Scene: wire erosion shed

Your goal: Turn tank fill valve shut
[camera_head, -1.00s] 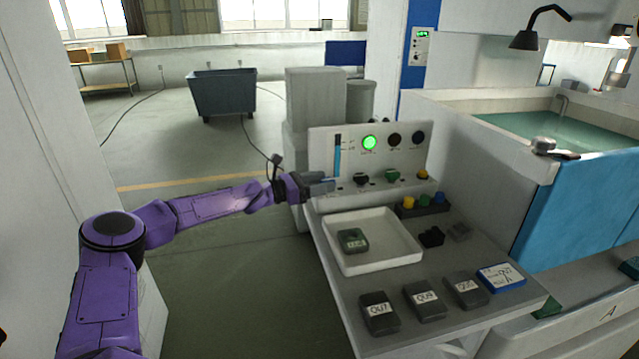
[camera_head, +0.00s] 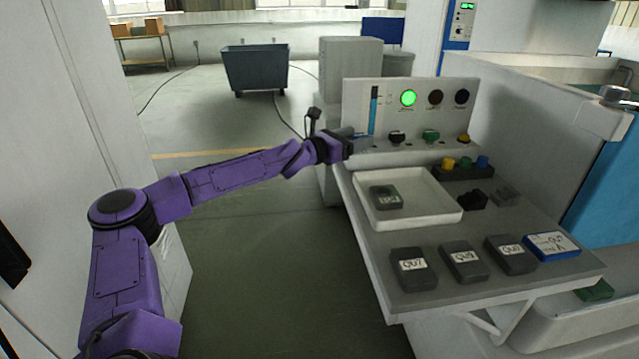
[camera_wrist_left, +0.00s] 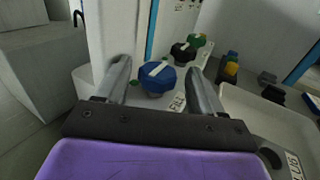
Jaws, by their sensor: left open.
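A row of valve knobs stands along the foot of the white control panel (camera_head: 455,115). A blue knob (camera_wrist_left: 157,78) with a white bar on top shows in the left wrist view; a black knob (camera_head: 396,137), a green knob (camera_head: 430,136) and a yellow knob (camera_head: 463,139) stand to its right. Contact cannot be told. In the head view the gripper mostly hides that knob. My right gripper is out of view.
A blue level gauge (camera_head: 374,108) and a lit green lamp (camera_head: 408,98) are on the panel. A white tray (camera_head: 437,212) holds a dark block (camera_head: 385,197). Several labelled dark blocks (camera_head: 414,270) lie along the shelf's front edge. Open floor (camera_head: 270,270) lies left of the shelf.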

